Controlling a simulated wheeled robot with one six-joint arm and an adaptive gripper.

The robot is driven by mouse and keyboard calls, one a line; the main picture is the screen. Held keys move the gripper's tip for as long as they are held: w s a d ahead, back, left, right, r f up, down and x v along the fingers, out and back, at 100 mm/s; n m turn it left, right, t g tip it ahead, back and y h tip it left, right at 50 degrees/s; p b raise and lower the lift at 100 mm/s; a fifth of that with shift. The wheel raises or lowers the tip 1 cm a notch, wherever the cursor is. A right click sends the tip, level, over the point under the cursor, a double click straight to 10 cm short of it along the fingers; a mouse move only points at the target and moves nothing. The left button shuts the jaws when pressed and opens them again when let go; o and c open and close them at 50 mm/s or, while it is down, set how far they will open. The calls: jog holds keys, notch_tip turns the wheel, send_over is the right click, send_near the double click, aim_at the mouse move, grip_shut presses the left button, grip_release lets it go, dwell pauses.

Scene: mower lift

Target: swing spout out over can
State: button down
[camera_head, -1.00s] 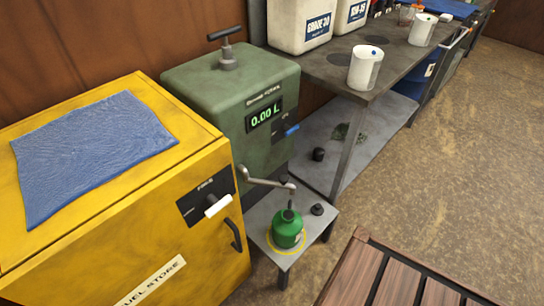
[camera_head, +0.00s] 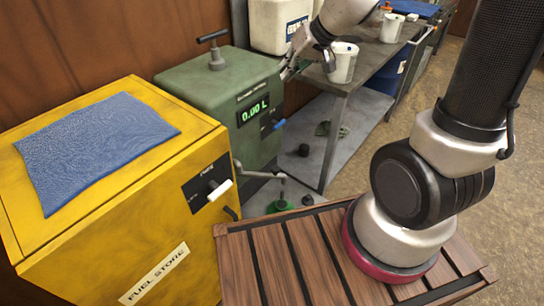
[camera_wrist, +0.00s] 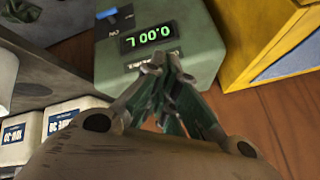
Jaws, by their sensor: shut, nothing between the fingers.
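The spout (camera_head: 262,174) is a thin grey bent pipe on the front of the green pump cabinet (camera_head: 215,95), whose display reads 0.00 L. Its outer end hangs above the green can (camera_head: 279,206), which is mostly hidden behind the wooden slatted deck. My gripper (camera_head: 288,72) is at the upper right edge of the pump cabinet, apart from the spout. In the wrist view my gripper (camera_wrist: 162,65) is shut and empty, its fingertips in front of the pump cabinet (camera_wrist: 198,45) near the display. The spout and can are not visible there.
The yellow fuel store (camera_head: 120,200) with a blue cloth (camera_head: 95,145) stands left. A grey bench (camera_head: 350,84) with a white cup (camera_head: 342,65) and white jugs (camera_head: 280,25) is behind. The wooden slatted deck (camera_head: 290,262) lies in front. Open floor is at right.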

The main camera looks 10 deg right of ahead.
jog(key=w+a+f+m+h, duration=0.1)
jog(key=w+a+f, duration=0.15)
jog(key=f, duration=0.25)
jog(key=w+a+f+h, duration=0.1)
jog(key=w+f, duration=0.2)
jog(key=f, duration=0.2)
notch_tip(320, 180, down, 26)
jog(key=s+d+m+g+h, duration=0.1)
jog(key=g+h, duration=0.1)
jog(key=h, duration=0.1)
jog(key=shift+d+r, duration=0.2)
jog(key=shift+m, duration=0.3)
